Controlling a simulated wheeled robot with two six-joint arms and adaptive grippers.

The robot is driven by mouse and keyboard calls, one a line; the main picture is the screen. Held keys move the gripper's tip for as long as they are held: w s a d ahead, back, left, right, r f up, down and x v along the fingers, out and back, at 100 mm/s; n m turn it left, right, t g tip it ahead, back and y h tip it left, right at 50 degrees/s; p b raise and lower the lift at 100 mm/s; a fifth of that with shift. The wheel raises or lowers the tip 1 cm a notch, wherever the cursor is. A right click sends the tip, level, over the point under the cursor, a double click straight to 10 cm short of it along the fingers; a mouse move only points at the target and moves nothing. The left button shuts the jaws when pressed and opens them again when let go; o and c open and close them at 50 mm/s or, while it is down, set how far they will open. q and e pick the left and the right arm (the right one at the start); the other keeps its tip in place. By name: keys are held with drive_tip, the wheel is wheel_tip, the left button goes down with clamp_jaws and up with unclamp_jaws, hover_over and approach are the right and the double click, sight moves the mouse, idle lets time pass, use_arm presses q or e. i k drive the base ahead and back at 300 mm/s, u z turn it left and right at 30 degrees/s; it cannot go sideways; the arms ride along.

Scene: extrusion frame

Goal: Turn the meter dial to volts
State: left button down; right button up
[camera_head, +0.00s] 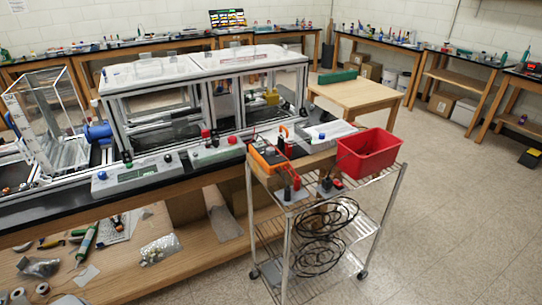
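An orange meter (268,158) stands on the top shelf of a wire cart (318,183), near the cart's left end. Its dial and any markings are too small to make out, so I cannot tell its setting. Dark and red probes or plugs (291,192) sit in front of it on the cart. Neither of my grippers shows in the head view.
A red bin (367,153) sits at the right of the cart top. Coiled black cables (322,232) fill its middle shelf. A black bench with an enclosed extrusion frame (210,85) stands behind and left. Open floor (445,220) lies to the right.

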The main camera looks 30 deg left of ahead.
sight(270, 151)
drive_tip(key=u, duration=2.5)
drive_tip(key=i, duration=1.45)
drive_tip(key=z, duration=2.45)
